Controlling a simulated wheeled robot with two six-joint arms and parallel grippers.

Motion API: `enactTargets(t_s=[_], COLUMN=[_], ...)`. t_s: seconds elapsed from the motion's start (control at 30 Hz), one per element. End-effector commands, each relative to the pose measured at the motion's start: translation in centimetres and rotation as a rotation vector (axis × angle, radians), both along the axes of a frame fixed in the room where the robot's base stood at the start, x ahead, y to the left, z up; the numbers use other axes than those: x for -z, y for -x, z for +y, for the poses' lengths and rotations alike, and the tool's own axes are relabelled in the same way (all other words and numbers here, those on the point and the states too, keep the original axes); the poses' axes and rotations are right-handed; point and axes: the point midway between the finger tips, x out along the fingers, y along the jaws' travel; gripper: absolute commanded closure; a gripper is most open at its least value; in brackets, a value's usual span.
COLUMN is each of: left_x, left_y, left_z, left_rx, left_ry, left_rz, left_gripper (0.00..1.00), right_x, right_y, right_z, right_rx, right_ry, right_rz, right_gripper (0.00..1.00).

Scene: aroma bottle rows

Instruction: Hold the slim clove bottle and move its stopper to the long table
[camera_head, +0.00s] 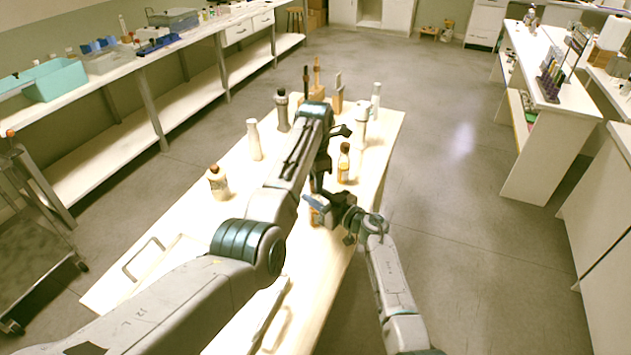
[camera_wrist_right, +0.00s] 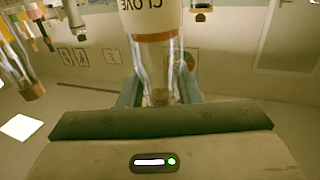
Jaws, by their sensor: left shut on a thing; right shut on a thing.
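The clove bottle (camera_wrist_right: 152,45) is in the right wrist view, a clear slim bottle with an amber band and a pale label reading CLOVE. My right gripper (camera_wrist_right: 160,92) is shut on it, one finger on each side. In the head view my right gripper (camera_head: 318,208) is over the right edge of the long pale table (camera_head: 165,232), and the bottle there is mostly hidden. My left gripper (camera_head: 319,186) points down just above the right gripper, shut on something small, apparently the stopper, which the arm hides. I cannot tell whether the stopper is apart from the bottle.
An amber bottle (camera_head: 344,164) stands close right of my left gripper. A white bottle (camera_head: 254,140), a dark-capped bottle (camera_head: 218,183) and a grey bottle (camera_head: 282,110) stand on the table. A tray (camera_head: 165,262) lies at its near left.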

Motion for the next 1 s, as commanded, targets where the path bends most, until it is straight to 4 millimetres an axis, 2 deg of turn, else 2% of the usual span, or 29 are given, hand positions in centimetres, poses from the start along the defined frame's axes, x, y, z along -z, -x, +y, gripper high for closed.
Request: enactTargets(t_s=[0.5,0.87,1.0], left_x=[-1.7,-1.9,-3.2], left_y=[0.0,0.0,0.0], left_z=[0.0,0.0,-0.1], left_rx=[0.001,0.001,0.001], left_ry=[0.0,0.001,0.001], left_rz=[0.0,0.0,-0.003], left_gripper=[0.99,0.99,0.99], right_x=[0.1,0.1,0.1], right_y=[0.0,0.0,0.0], right_z=[0.0,0.0,0.0], right_rx=[0.0,0.0,0.0], right_ry=[0.0,0.0,0.0], right_rz=[0.001,0.001,0.001], right_gripper=[1.0,1.0,1.0])
